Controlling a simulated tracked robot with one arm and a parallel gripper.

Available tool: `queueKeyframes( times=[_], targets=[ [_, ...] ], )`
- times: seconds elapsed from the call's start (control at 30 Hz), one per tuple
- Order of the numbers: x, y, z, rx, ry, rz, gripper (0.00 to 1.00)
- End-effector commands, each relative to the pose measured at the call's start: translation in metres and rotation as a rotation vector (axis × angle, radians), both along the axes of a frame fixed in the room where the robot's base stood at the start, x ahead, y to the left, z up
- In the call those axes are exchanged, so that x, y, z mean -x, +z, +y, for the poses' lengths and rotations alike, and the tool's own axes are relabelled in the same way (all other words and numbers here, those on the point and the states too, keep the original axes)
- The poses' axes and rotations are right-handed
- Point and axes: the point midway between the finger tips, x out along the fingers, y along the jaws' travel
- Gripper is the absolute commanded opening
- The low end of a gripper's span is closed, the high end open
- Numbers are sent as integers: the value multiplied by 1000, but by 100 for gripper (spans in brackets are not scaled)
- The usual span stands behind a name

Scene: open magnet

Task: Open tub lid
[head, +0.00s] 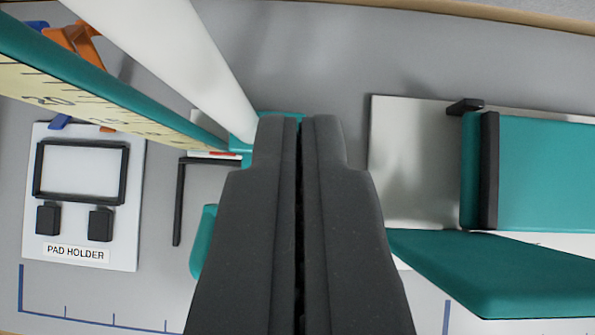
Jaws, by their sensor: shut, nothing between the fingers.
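My gripper (300,122) fills the middle of the head view, its two dark grey fingers pressed together with nothing between them. At the right a teal box-like body (550,170) with a black strip along its left edge rests on a pale plate (410,190). A teal slab (500,272) lies below it, separated by a white band. No part is marked as the tub or its lid, so I cannot tell which they are. My fingers appear left of these teal parts. They hide part of another teal piece (203,240) on their left.
A white post (170,60) and a teal-edged ruler board (90,105) slant in from the upper left. A white plate labelled PAD HOLDER (75,252) with black fittings is at left. Orange clips (75,40) lie above it. Bare grey surface (330,60) shows above my fingertips.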

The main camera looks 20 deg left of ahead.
Motion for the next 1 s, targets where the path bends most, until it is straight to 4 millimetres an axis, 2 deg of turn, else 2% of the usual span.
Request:
queueKeyframes(
  times=[0.1, 0.4, 1.0],
  targets=[
    [11, -4, -3, 0, 0, 5, 0],
    [23, -11, -8, 0, 0, 3, 0],
    [28, -12, -9, -5, 1, -13, 0]
  ],
)
